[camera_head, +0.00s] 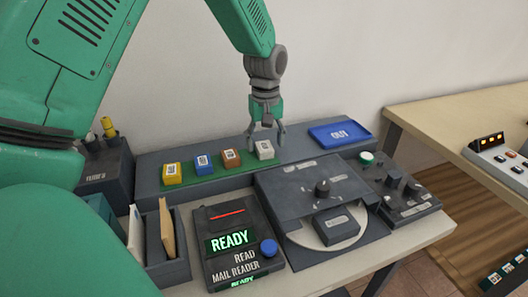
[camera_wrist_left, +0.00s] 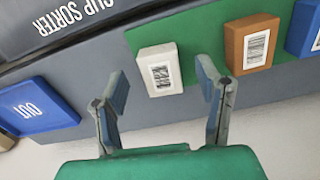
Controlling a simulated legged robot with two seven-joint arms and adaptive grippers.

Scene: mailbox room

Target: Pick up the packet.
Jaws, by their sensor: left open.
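Several small packets with barcode labels stand in a row on a green strip: a yellow one (camera_head: 172,173), a blue one (camera_head: 203,164), a brown one (camera_head: 231,158) and a white one (camera_head: 264,150). My left gripper (camera_head: 266,138) is open and points down, just above and behind the white packet. In the left wrist view the white packet (camera_wrist_left: 158,70) sits between the two spread fingertips (camera_wrist_left: 162,86), with no grip on it. The brown packet (camera_wrist_left: 251,44) and part of the blue one (camera_wrist_left: 304,28) are to its right. My right gripper is not in view.
A blue OUT tray (camera_head: 340,133) lies right of the row. In front are a cup sorter (camera_head: 310,180) with a knob and a mail reader (camera_head: 236,245) showing READY. A grey bin with envelopes (camera_head: 165,250) stands at left. The wall is close behind.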

